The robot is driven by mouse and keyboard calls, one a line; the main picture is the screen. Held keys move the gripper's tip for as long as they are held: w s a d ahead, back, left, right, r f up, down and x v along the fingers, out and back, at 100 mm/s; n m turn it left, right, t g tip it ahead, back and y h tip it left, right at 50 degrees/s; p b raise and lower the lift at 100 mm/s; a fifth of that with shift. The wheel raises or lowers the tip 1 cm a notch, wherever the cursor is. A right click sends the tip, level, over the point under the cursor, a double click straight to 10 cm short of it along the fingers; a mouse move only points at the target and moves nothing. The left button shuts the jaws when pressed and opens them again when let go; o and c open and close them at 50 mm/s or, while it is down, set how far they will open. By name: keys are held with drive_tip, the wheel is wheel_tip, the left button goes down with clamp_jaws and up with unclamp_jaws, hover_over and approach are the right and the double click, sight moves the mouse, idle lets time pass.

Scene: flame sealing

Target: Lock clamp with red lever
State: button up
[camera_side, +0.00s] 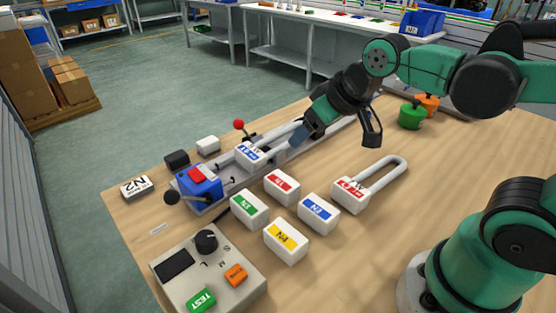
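The red lever (239,125) is a red ball on a short upright stem, beside the far side of the metal rail fixture (235,178). The clamp under the lever is small and partly hidden. A white block with a blue label (250,153) and a pale looped tube sits on the fixture, close to the lever. My gripper (301,136) reaches down from the upper right to the loop end of that tube, to the right of the lever. Its fingertips overlap the tube in this view, so I cannot tell whether they grip it. The gripper is clear of the lever.
A blue block (200,184) with a black knob stands at the fixture's near end. Several labelled white blocks lie in front, one with a looped tube (384,178). A control box (208,267) is at the lower left. Green (411,116) and orange (429,103) pots stand behind right.

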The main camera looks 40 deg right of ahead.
drive_tip(key=n, duration=0.1)
approach(238, 121)
drive_tip(key=s, duration=0.5)
drive_tip(key=w+f, duration=0.1)
drive_tip(key=w, duration=0.2)
drive_tip(key=w+f+g, duration=0.1)
drive_tip(key=w+f, duration=0.1)
drive_tip(key=w, duration=0.1)
drive_tip(key=w+f+n+g+h, duration=0.1)
drive_tip(key=w+f, duration=0.1)
drive_tip(key=w, duration=0.1)
drive_tip(key=shift+w+d+f, duration=0.1)
drive_tip(key=shift+w+f, duration=0.3)
drive_tip(key=shift+f, duration=0.15)
drive_tip(key=shift+x, duration=2.65)
clamp_jaws()
